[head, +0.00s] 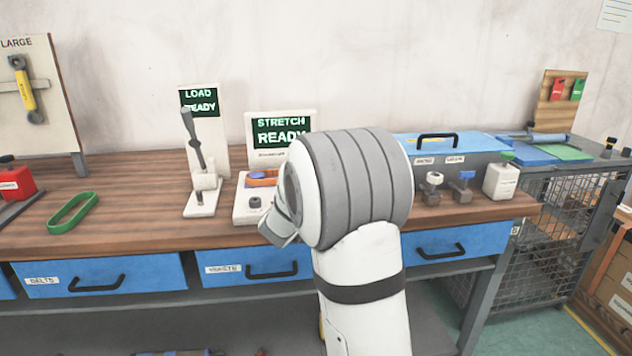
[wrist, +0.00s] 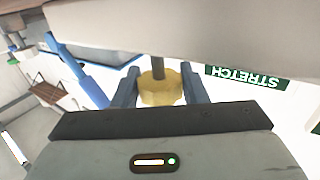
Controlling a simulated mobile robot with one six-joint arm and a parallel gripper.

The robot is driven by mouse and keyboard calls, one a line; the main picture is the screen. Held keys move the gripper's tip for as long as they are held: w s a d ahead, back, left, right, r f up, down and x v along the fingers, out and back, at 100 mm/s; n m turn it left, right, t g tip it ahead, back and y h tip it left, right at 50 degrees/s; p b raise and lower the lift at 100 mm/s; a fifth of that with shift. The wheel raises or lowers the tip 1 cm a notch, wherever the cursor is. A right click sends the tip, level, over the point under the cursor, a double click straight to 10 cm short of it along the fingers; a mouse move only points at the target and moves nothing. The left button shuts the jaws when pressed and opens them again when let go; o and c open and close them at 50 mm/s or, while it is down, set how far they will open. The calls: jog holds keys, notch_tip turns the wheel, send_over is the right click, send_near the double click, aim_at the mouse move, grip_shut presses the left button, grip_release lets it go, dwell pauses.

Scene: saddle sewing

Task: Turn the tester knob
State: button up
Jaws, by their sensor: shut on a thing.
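The stretch tester stands on the bench in the head view, with a white base (head: 243,213) and an upright panel whose green screen (head: 282,131) reads STRETCH READY. A small dark round part (head: 254,202) shows on its base, and an orange and blue loop (head: 262,178) lies on it. My arm hides its right side. In the wrist view, my gripper (wrist: 160,92) has its two blue fingers shut on a yellow lobed knob (wrist: 160,90) with a grey shaft. The inverted STRETCH screen (wrist: 246,77) is beside it. In the head view my fingertips are hidden.
Left of the tester stands a white stand with a grey lever (head: 192,138) and a LOAD READY screen (head: 199,101). A green belt (head: 73,213) lies farther left on open wood.

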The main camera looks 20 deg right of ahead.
dwell(0.3)
jog(key=o, duration=1)
jog(key=shift+v, duration=3.95)
jog(key=shift+w, duration=0.1)
